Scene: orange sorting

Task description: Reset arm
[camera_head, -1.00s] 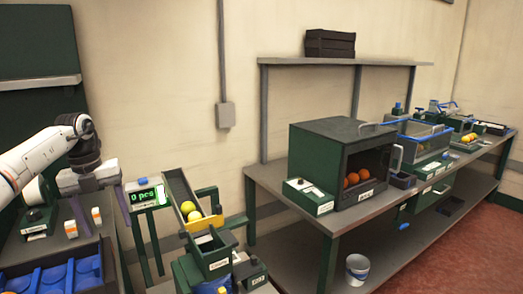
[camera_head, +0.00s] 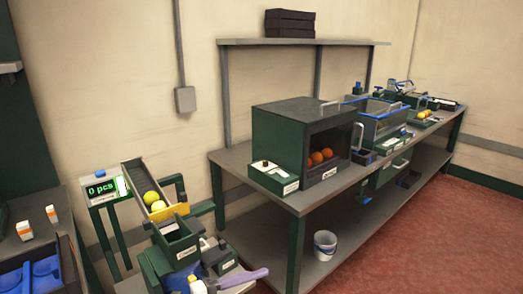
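No arm clearly shows in the head view now, and I cannot make out either gripper. A lilac bar (camera_head: 243,279) with a dark joint at its left end shows at the bottom edge. I cannot tell whether it is part of a gripper or a tool. A sloped chute (camera_head: 133,172) holds yellow balls (camera_head: 154,202). It stands beside a counter display (camera_head: 101,189) reading "0 pcs". A dark green box (camera_head: 180,245) sits below the chute.
A grey workbench (camera_head: 235,158) runs along the wall to the right. It bears an oven-like cabinet (camera_head: 278,130) with oranges (camera_head: 317,157) inside, and several trays. A bucket (camera_head: 325,245) stands on its lower shelf. Red floor (camera_head: 430,250) at the right is clear.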

